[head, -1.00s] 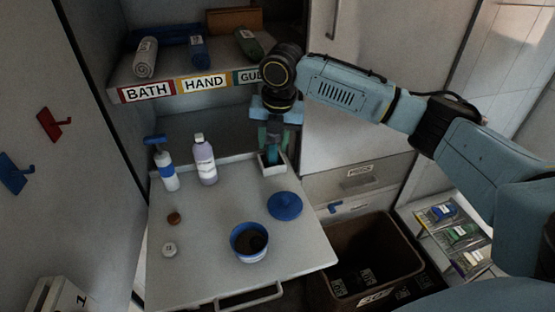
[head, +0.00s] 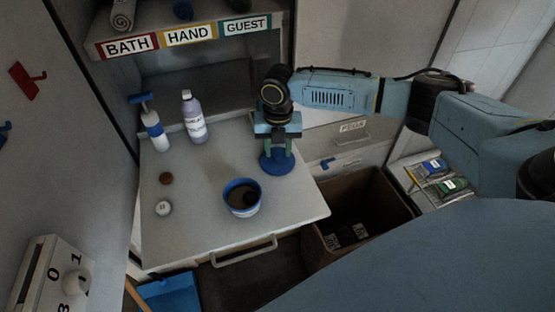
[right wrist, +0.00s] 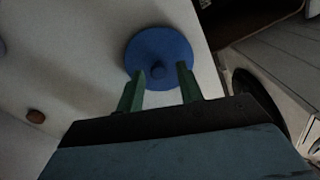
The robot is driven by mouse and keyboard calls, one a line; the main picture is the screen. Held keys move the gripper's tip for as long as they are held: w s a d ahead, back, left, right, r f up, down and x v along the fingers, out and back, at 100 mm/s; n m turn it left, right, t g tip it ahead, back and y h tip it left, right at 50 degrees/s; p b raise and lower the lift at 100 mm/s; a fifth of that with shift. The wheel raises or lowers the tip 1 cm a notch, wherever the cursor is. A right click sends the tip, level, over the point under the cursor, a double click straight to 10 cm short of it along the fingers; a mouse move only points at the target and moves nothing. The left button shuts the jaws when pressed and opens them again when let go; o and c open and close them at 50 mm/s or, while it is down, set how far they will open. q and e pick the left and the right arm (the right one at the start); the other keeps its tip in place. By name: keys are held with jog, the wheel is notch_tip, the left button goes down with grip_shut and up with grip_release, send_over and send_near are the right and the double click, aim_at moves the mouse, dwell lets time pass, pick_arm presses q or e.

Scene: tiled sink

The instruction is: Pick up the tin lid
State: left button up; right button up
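The blue round tin lid (head: 274,167) lies on the grey counter, and its small centre knob shows in the right wrist view (right wrist: 157,71). My right gripper (head: 278,148) is over the lid, pointing down. In the right wrist view its green fingers (right wrist: 160,80) are apart, one on each side of the knob, with nothing between them that I can see held. I cannot tell whether the fingertips touch the lid. The blue open tin (head: 242,198), dark inside, stands on the counter in front of the lid. My left gripper is not in view.
A lilac bottle (head: 193,119) and a blue-and-white pump bottle (head: 154,130) stand at the back left. A brown cap (head: 166,178) and a white round piece (head: 163,208) lie at the left. A brown bin (head: 361,213) stands right of the counter.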

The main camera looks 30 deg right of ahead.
jog(key=shift+w+f, duration=0.1)
jog(key=shift+f, duration=0.7)
grip_shut()
jog(key=shift+r, duration=0.1)
